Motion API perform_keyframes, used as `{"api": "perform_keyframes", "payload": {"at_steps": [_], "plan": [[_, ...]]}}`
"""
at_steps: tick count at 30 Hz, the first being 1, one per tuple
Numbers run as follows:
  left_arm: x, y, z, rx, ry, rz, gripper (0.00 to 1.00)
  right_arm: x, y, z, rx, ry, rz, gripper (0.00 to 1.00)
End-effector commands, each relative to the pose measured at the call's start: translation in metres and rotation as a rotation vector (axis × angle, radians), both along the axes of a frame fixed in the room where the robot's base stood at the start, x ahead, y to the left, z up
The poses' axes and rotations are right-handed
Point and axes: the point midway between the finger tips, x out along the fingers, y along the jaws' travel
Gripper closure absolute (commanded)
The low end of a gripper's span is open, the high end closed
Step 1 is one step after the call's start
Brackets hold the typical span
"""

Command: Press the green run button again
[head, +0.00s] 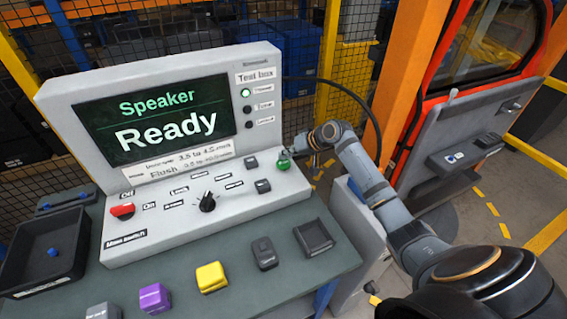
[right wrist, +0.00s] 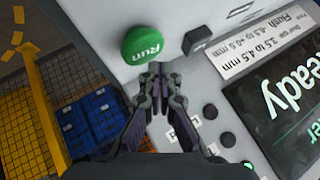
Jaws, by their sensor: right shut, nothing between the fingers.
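The green run button (head: 284,160) sits at the right end of the test box's sloped panel, and its Run lettering shows in the right wrist view (right wrist: 147,46). My right gripper (head: 298,147) is right beside it, its arm coming in from the right. In the right wrist view its fingertips (right wrist: 160,70) are together and empty, just below the button's edge in the picture. I cannot tell whether they touch it. The test box screen (head: 152,118) reads Speaker, Ready. My left gripper is not in view.
A red switch (head: 122,211), a black knob (head: 208,202) and small dark buttons share the panel. Yellow (head: 211,277) and purple (head: 154,298) blocks lie on the bench in front. A black tray (head: 45,250) is at left. An orange-framed door (head: 475,50) stands at right.

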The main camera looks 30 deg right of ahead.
Motion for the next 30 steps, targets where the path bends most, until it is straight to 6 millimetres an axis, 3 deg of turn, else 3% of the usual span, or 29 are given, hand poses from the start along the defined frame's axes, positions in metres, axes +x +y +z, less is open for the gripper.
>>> {"api": "perform_keyframes", "payload": {"at_steps": [30], "plan": [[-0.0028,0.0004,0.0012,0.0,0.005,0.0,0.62,0.0,-0.0001,-0.0082,0.0,0.0,0.0,1.0]]}}
